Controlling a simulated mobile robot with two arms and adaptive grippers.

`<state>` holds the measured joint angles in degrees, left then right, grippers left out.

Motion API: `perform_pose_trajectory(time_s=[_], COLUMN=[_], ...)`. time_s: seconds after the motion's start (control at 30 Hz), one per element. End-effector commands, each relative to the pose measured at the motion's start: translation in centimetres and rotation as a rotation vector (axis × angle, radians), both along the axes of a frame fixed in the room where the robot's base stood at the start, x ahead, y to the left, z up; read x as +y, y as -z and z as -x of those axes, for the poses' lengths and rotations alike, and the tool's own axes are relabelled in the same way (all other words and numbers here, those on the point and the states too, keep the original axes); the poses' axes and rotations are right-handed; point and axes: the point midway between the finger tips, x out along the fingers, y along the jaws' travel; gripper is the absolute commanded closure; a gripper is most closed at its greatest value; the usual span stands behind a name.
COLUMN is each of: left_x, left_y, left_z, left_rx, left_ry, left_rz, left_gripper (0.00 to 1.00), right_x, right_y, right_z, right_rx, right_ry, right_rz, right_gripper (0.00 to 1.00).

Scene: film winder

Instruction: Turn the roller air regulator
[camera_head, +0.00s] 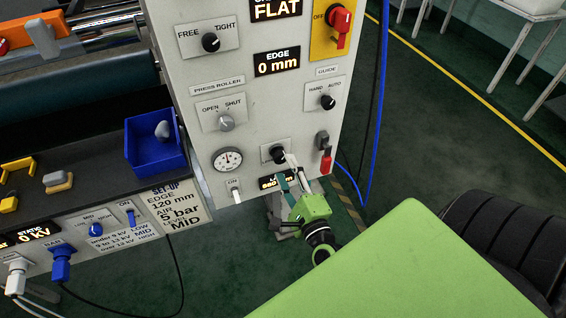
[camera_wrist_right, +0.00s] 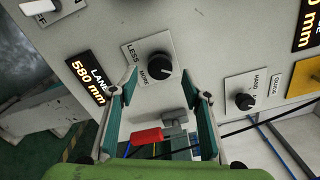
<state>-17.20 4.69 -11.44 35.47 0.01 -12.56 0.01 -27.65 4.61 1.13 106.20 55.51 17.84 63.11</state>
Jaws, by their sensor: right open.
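A black round knob (camera_head: 278,154) on a plate sits low on the pale machine panel, right of a round gauge (camera_head: 228,160). In the right wrist view the knob (camera_wrist_right: 159,66) is marked LESS and MORE. I take it as the roller air regulator, though no label there names it so. My right gripper (camera_head: 288,172) is in front of the panel at this knob, partly covering its surroundings. In the wrist view its two fingers (camera_wrist_right: 162,88) are spread, with the knob between and just beyond their tips. No contact shows. My left gripper is not in view.
A lit lane display (camera_wrist_right: 86,78) reads 580 mm beside the knob. A red-handled fitting (camera_head: 325,160) and the guide knob (camera_head: 327,101) are close on the right. The press roller switch (camera_head: 226,122) is above the gauge. Blue hoses (camera_head: 370,165) hang at the right.

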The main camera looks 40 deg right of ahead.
Motion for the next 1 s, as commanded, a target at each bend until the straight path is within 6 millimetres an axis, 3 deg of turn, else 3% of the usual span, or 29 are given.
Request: perform_pose_trajectory(time_s=[0.2,0.4,1.0], left_x=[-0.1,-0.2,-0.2], left_y=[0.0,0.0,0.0], left_z=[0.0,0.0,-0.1], left_rx=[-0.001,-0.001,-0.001], left_ry=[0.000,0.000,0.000], left_rz=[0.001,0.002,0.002], left_gripper=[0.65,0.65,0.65], right_x=[1.2,1.8,2.0], right_y=[0.2,0.0,0.0], right_z=[4.8,7.5,8.2], right_rx=[0.005,0.002,-0.001], right_ry=[-0.003,-0.002,-0.001], right_rz=[0.001,0.001,0.000], right_gripper=[0.56,0.56,0.56])
